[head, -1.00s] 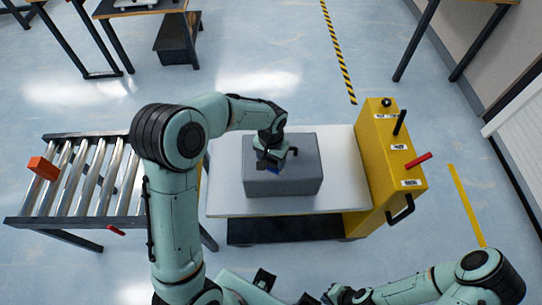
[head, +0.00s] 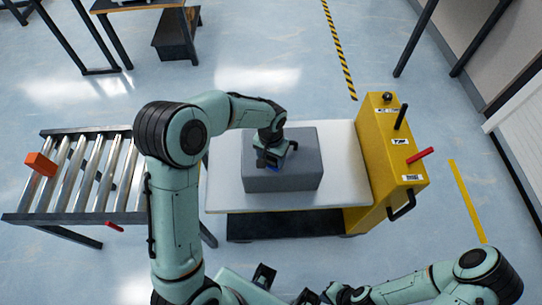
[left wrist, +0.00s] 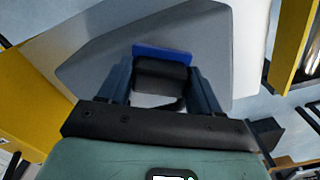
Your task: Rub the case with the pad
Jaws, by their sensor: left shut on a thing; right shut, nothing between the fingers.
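The case is a grey box (head: 305,176) on the white top of a cart. My left gripper (head: 273,163) is over the case's top face, left of its middle. It is shut on the pad, a dark block with a blue face (left wrist: 163,54), seen between the fingers in the left wrist view. The grey case (left wrist: 100,75) fills the background there. The blue side is toward the case; whether it touches cannot be told. My right gripper (head: 310,297) is low at the bottom edge of the head view, away from the case, and its fingers are hardly visible.
The white cart top (head: 345,150) has bare room around the case. A yellow control post (head: 380,160) with levers stands at its right. A roller conveyor (head: 90,180) with an orange block (head: 41,164) is at the left.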

